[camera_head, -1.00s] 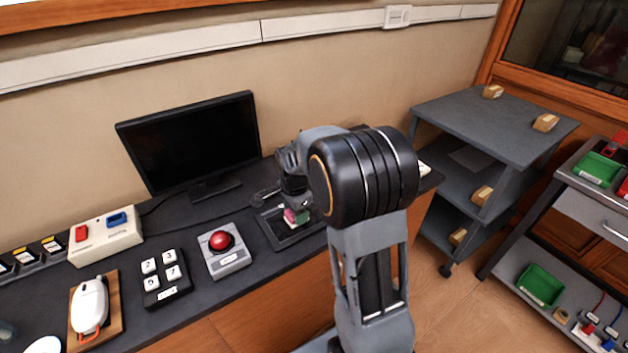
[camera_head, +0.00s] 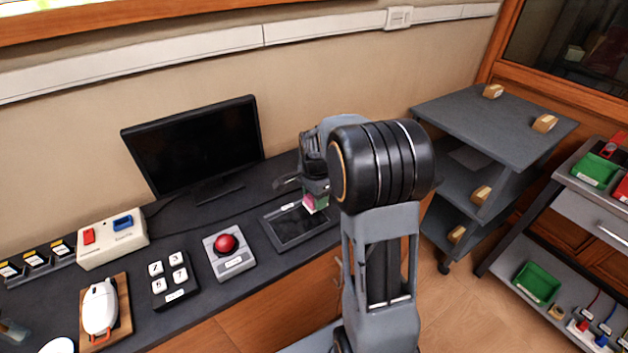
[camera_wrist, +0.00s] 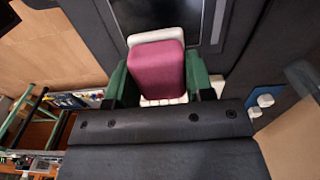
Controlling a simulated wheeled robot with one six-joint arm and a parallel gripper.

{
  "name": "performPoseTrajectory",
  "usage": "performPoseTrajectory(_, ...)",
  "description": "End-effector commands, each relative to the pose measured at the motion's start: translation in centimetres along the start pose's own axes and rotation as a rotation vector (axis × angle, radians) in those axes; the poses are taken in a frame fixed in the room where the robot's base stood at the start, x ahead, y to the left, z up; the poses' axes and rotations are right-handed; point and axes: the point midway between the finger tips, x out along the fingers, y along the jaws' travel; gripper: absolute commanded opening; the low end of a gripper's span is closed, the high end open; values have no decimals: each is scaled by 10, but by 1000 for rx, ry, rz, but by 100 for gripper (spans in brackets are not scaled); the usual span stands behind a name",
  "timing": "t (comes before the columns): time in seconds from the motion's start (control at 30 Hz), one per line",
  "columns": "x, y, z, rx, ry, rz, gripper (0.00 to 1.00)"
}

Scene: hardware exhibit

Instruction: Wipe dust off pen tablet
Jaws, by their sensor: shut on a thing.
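The pen tablet (camera_head: 293,231) is a dark slab with a grey rim, lying flat on the desk right of the red button. Its right end is partly hidden by my arm. My gripper (camera_wrist: 158,85), with green fingers, is shut on a pink block with a white layer (camera_wrist: 157,72), like a sponge or eraser. In the head view the block (camera_head: 315,203) is at the tablet's upper right end. Whether it touches the surface I cannot tell. The tablet's screen (camera_wrist: 195,15) shows beyond the block in the wrist view. Dust is too small to make out.
A black monitor (camera_head: 193,148) stands behind the tablet. A red button box (camera_head: 229,250), a number keypad (camera_head: 172,281) and a switch box (camera_head: 112,238) are to the left. A grey shelf cart (camera_head: 490,125) stands to the right of the desk.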

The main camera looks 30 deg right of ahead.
Motion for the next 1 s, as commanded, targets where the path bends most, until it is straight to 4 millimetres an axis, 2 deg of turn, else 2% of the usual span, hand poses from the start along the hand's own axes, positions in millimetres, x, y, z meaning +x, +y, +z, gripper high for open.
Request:
performPoseTrajectory(0.03, -9, 0, 0, 0, 0, -1, 26)
performPoseTrajectory(0.4, -40, 0, 1, -1, 0, 0, 26)
performPoseTrajectory(1.0, -41, 0, 1, -1, 0, 0, 26)
